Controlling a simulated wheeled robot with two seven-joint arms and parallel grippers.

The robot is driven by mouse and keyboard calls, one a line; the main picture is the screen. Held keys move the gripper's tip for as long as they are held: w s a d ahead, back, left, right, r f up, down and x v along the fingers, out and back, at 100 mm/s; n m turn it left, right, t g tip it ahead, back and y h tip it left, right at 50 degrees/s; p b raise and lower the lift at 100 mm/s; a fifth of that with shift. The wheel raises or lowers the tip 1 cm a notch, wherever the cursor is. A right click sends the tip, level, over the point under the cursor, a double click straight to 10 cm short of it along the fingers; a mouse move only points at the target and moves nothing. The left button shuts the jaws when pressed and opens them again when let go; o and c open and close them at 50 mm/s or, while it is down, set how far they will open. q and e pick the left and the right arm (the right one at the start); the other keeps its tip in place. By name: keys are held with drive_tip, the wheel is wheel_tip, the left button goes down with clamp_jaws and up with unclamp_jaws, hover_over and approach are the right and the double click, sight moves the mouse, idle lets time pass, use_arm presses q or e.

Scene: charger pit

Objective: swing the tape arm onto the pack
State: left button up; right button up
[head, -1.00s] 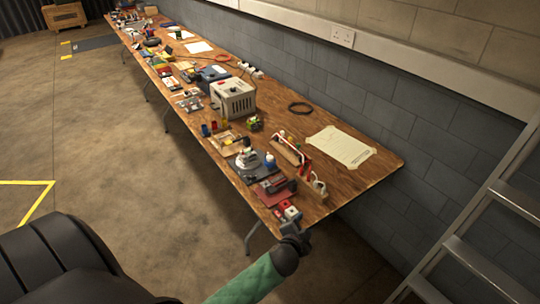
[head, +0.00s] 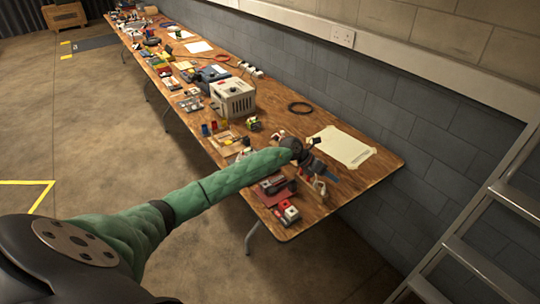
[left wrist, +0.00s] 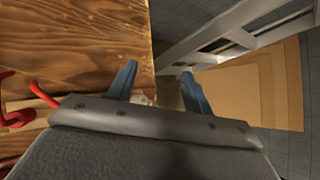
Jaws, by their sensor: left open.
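My left gripper (head: 326,161) is over the near right end of the table, above a wooden stand with red and white upright parts (head: 319,186). In the left wrist view its two blue-grey fingers (left wrist: 158,68) are apart with nothing between them. A red curved piece (left wrist: 44,96) on pale wood lies left of the fingers there. A dark red and black device (head: 275,187) lies left of the stand in the head view. I cannot tell for sure which part is the tape arm or the pack; my arm and gripper hide part of this area. My right gripper is not in view.
The wooden table (head: 384,165) runs along the grey wall and is crowded toward the far end. A metal ladder (head: 470,235) stands at the right.

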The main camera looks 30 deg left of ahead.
use_arm(q)
drive_tip(key=a+r+g+y, duration=0.1)
drive_tip(key=a+y, duration=0.2)
drive_tip(key=a, duration=0.6)
drive_tip(key=w+a+r+g+y, duration=0.1)
drive_tip(key=a+g+y, duration=0.1)
drive_tip(key=a, duration=0.7)
drive_tip(key=a+r+m+g+y, duration=0.1)
drive_tip(key=a+y, duration=0.3)
drive_tip(key=a, duration=0.5)
drive_tip(key=shift+w+a+r+g, duration=0.2)
drive_tip(key=shift+w+r+g, duration=0.15)
drive_tip(key=shift+r, duration=0.2)
drive_tip(key=shift+a, duration=0.1)
wheel_tip(320, 180, down, 6)
drive_tip(key=p, duration=0.3)
drive_tip(key=shift+r, duration=0.1)
drive_tip(key=shift+f, duration=0.95)
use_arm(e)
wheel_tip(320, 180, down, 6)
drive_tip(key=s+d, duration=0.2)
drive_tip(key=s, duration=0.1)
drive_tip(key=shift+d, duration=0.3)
use_arm(q)
drive_tip(key=shift+c, duration=0.4)
drive_tip(key=c, duration=0.9)
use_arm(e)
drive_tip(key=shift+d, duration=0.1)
